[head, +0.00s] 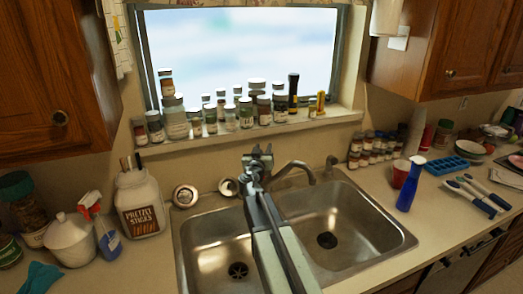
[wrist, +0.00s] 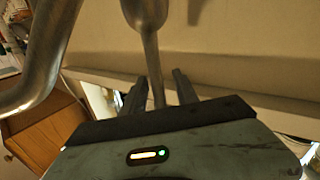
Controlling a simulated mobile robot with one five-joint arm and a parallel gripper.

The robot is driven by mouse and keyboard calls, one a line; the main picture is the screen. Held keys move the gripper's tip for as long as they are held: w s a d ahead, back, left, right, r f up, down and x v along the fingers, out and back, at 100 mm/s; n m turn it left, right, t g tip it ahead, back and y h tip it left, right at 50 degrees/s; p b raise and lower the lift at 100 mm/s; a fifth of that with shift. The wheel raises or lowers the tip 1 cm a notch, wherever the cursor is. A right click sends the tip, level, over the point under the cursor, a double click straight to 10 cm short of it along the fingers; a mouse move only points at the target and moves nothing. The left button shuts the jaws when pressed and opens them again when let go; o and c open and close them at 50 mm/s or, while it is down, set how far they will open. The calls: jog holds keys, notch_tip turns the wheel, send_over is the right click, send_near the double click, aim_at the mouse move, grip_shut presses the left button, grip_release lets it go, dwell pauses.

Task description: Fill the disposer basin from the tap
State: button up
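The double steel sink has a left basin (head: 205,245) and a right basin (head: 350,215). Each has a dark drain; I cannot tell which is the disposer. The tap spout (head: 300,168) rises behind the sink and points over the right basin. No water shows. My gripper (head: 257,158) is behind the sink at the tap, partly hiding its base. In the wrist view my gripper (wrist: 158,90) is open, with a thin metal lever (wrist: 154,65) between its fingers and small gaps at both sides. A thick curved chrome pipe (wrist: 38,65) passes at the left.
A window sill (head: 240,135) with several jars runs behind the tap. At left stand a pretzel jar (head: 138,205) and spray bottle (head: 105,235). At right are a blue bottle (head: 410,185) and spice jars (head: 375,148). Wooden cabinets hang on both sides.

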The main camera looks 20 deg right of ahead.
grip_shut()
dwell(1.4)
